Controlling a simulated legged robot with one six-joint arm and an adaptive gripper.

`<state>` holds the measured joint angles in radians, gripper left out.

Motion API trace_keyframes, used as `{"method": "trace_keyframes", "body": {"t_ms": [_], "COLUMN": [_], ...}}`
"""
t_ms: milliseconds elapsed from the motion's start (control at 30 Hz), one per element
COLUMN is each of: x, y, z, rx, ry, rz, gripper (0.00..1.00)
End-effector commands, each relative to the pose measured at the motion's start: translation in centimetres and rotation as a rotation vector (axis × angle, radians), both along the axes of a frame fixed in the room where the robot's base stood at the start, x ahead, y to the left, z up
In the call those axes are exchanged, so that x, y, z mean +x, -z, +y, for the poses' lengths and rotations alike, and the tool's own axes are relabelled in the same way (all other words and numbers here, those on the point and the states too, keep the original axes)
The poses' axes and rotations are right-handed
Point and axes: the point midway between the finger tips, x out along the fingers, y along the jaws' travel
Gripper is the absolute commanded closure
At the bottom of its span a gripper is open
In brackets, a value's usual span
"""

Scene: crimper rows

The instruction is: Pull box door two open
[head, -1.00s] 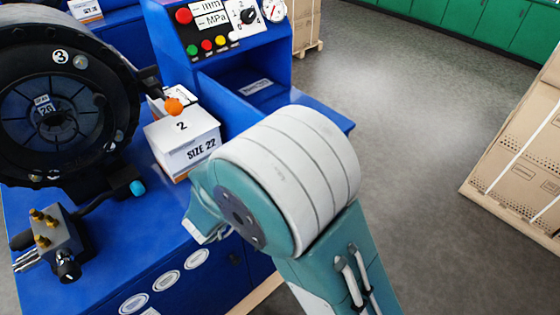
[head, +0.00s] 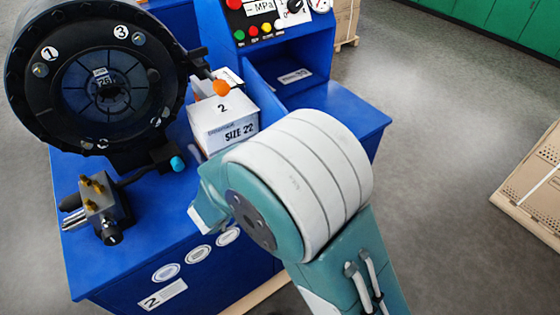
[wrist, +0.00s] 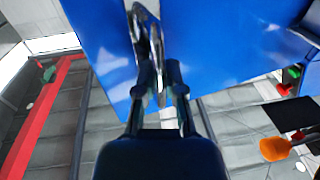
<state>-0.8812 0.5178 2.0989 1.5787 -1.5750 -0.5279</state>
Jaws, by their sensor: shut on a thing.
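The blue crimper cabinet (head: 210,275) stands below the machine, and its front has a plate marked 2 (head: 163,294) and round white labels. My arm hides part of this front in the head view. In the wrist view my gripper (wrist: 160,90) is shut on a metal piece, which looks like a door handle (wrist: 146,30), between blue panels. One blue panel (wrist: 100,40) lies left of the handle and a wider one (wrist: 230,45) lies right. I cannot tell which panel is door two, or how far it stands open. The fingers are hidden in the head view.
A black crimper head (head: 100,85) stands on the cabinet, with a white SIZE 22 box (head: 222,124) and a small valve block (head: 100,205). A control panel (head: 270,20) rises behind. A pallet of cartons (head: 535,190) is at the right. Grey floor (head: 440,130) is free between.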

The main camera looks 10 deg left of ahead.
Motion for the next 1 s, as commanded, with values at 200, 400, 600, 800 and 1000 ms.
{"method": "trace_keyframes", "body": {"t_ms": [200, 400, 600, 800, 1000], "x": [0.1, 0.0, -1.0, -4.1, -7.1], "y": [-0.1, 0.0, 0.0, 0.1, 0.1], "z": [0.2, 0.1, 1.1, 3.8, 6.4], "rx": [0.001, 0.002, 0.001, 0.001, -0.001], "ry": [-0.003, -0.001, -0.005, -0.007, -0.007], "rz": [-0.002, -0.001, -0.001, -0.001, -0.001], "gripper": [0.52, 0.52, 0.52, 0.52, 0.52]}}
